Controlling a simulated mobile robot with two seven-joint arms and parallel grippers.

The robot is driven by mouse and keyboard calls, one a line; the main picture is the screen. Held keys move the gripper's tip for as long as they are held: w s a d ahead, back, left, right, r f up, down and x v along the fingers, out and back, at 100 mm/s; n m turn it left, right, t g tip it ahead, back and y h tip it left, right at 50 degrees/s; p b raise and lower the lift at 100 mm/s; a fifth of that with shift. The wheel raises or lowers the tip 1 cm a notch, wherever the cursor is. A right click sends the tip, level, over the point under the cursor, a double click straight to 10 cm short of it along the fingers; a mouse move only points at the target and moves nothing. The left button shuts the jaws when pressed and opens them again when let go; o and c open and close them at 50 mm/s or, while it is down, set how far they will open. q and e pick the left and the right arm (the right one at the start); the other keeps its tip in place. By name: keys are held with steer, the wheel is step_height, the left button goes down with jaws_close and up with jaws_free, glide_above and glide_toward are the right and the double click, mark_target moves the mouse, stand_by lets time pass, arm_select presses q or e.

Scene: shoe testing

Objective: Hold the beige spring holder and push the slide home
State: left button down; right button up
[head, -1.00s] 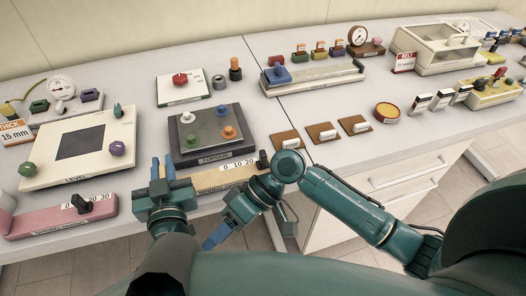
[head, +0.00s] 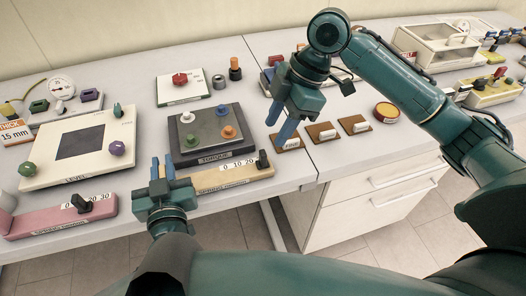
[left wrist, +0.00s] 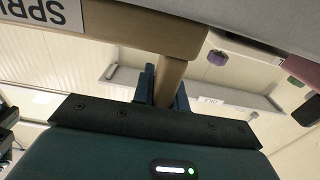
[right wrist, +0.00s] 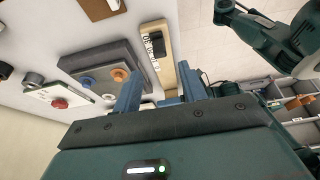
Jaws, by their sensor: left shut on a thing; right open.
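The beige spring holder (head: 235,178) lies along the table's front edge, with a 0 10 20 scale and a black slide (head: 263,159) at its right end. My left gripper (head: 162,170) is at its left end. In the left wrist view the fingers (left wrist: 162,88) are shut on a beige stem below the holder (left wrist: 140,30). My right gripper (head: 281,124) is open and empty, above the table to the right of the slide, apart from it. The right wrist view shows its spread fingers (right wrist: 160,95), with the holder (right wrist: 168,68) and slide (right wrist: 158,42) beyond them.
The dark torque block (head: 212,132) stands just behind the holder. A pink scale bar (head: 60,222) lies to the left. Brown cards (head: 322,132) lie to the right near the right gripper. The floor in front of the table edge is clear.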

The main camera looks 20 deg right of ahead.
mark_target(264, 152)
steer(key=x, duration=0.8)
steer(key=shift+a+f, duration=0.15)
steer(key=shift+f, duration=0.1)
jaws_close()
